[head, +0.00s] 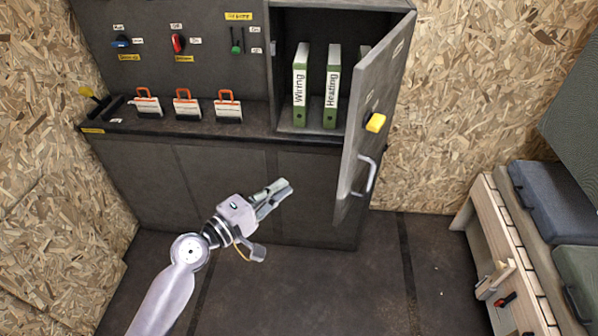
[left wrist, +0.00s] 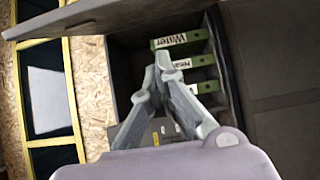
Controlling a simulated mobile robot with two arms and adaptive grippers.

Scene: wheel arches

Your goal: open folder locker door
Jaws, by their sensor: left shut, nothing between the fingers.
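The grey folder locker door (head: 383,85) stands open, swung out toward me from its right side. Inside the locker stand white-and-green folders, labelled Wiring (head: 300,85) and Heating (head: 332,87); another is mostly hidden behind the door. The left wrist view shows a folder labelled Water (left wrist: 180,40) in the open locker. My left gripper (head: 284,190) is shut and empty, left of the door and below the locker opening, apart from the handle. My right gripper is not in view.
Several orange-handled pieces (head: 183,105) sit on the ledge left of the locker, below a panel of switches (head: 178,42). A wooden bench with cases (head: 555,200) stands at the right. The floor (head: 330,290) in front is clear.

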